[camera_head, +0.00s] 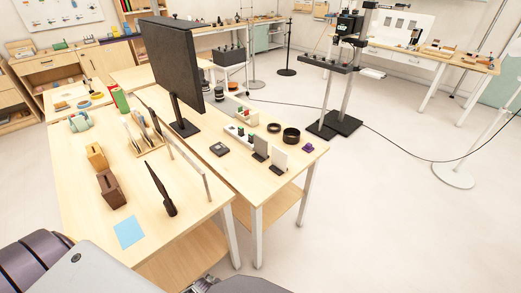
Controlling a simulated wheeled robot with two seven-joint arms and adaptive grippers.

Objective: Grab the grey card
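Two small upright cards stand on black bases near the front right of the right-hand wooden table (262,190). One is a dark grey card (261,148). Just right of it is a pale, whitish-grey card (280,160). They are close together, and I cannot tell from colour alone which is the grey card meant. Neither card is touched by anything of mine. Parts of my own body fill the bottom left corner, but no gripper fingers can be made out.
Black rings (291,135) and a small purple object (308,147) lie behind the cards. A flat dark device (219,149) lies to their left. A large black monitor (172,62) stands at the back. A blue sheet (129,231) lies on the left table.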

